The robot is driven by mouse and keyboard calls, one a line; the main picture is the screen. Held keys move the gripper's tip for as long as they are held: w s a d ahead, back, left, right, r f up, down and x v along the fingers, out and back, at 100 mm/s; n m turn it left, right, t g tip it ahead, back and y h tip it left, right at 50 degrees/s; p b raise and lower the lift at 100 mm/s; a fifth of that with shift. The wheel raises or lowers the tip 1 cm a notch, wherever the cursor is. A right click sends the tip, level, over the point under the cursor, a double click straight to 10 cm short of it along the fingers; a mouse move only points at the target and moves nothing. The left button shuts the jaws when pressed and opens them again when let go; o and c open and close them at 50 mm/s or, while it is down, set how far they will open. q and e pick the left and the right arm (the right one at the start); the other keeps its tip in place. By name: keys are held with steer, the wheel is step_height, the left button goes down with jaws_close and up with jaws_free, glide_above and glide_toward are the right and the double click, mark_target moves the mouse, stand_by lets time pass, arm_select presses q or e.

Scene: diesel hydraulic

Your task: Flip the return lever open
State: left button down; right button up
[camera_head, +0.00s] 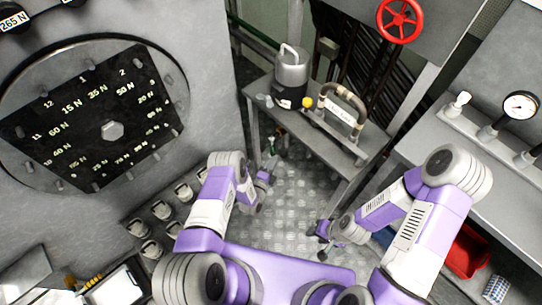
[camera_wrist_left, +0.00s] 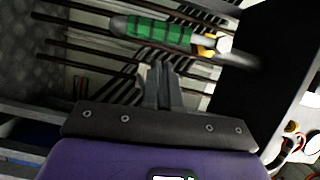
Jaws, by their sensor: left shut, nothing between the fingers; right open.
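A handle with a green grip (camera_wrist_left: 150,30), likely the return lever, lies across the top of the left wrist view, with a yellow part and a pale metal nut at its right end. A small green piece (camera_head: 272,146) shows by the bench leg in the head view, perhaps the same handle. My left gripper (camera_head: 271,165) is just below that piece. Its fingers (camera_wrist_left: 161,84) are shut and empty, pointing at the green handle with a visible gap. My right gripper (camera_head: 324,243) is open, low over the floor, away from the lever.
A metal bench (camera_head: 343,153) carries a grey canister (camera_head: 292,72), a yellow knob (camera_head: 307,102) and a curved pipe (camera_head: 344,92). Dark rods run behind the handle in the wrist view. A red valve wheel (camera_head: 400,20) is above. The patterned floor (camera_head: 290,203) is clear between my arms.

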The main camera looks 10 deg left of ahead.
arm_select(q)
steer(key=p+v, duration=0.2)
steer(key=v, duration=0.8)
steer(key=shift+s+p, duration=0.25)
steer(key=shift+p, duration=0.05)
steer(key=shift+w, duration=0.1)
